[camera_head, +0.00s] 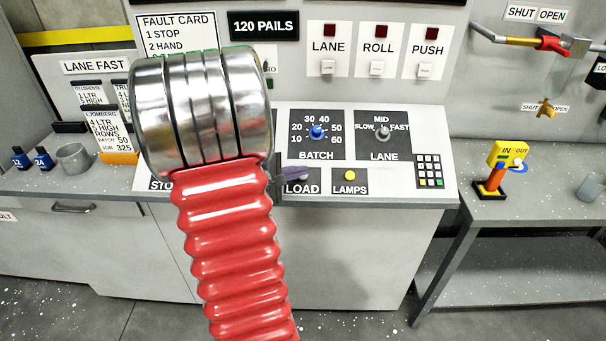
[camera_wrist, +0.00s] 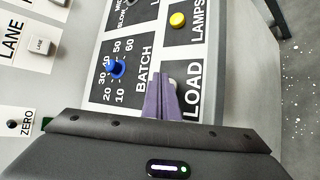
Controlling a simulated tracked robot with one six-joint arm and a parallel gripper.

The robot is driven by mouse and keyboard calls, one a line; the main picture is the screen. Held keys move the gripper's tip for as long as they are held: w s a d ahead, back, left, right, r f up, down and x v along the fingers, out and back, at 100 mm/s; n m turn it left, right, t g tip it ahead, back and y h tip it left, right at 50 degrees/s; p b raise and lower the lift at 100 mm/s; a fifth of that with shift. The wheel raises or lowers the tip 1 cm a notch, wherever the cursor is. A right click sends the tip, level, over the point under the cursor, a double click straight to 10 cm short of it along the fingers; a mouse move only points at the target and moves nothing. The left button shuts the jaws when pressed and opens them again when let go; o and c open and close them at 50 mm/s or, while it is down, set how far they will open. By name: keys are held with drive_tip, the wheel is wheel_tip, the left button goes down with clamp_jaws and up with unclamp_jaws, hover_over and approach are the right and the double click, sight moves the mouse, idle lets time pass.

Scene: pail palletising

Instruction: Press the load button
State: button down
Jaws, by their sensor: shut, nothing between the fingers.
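The LOAD plate (camera_head: 302,188) is a dark rectangle with white letters, low on the sloping control panel (camera_head: 435,130).
A yellow LAMPS button (camera_head: 350,175) sits right of LOAD. The blue BATCH knob (camera_head: 317,132) and grey LANE knob (camera_head: 382,133) are above. A keypad (camera_head: 429,171) is further right. My arm hides the panel's left part, including most of the STOP plate.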

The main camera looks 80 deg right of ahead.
drive_tip(key=shift+d+f, duration=0.45)
drive_tip(key=shift+f, duration=0.25)
idle(1.1)
drive_tip(key=shift+r, duration=0.1)
drive_tip(key=shift+a+r, duration=0.45)
drive_tip(key=shift+r, duration=0.2)
idle(0.4)
drive_tip(key=r, duration=0.1)
drive_tip(key=a+r, duration=0.1)
drive_tip(key=r, duration=0.1)
drive_tip(key=a+r, duration=0.1)
drive_tip(key=shift+s+a+r, duration=0.2)
drive_tip(key=shift+s+a, duration=0.05)
drive_tip(key=shift+s, duration=0.1)
idle(1.1)
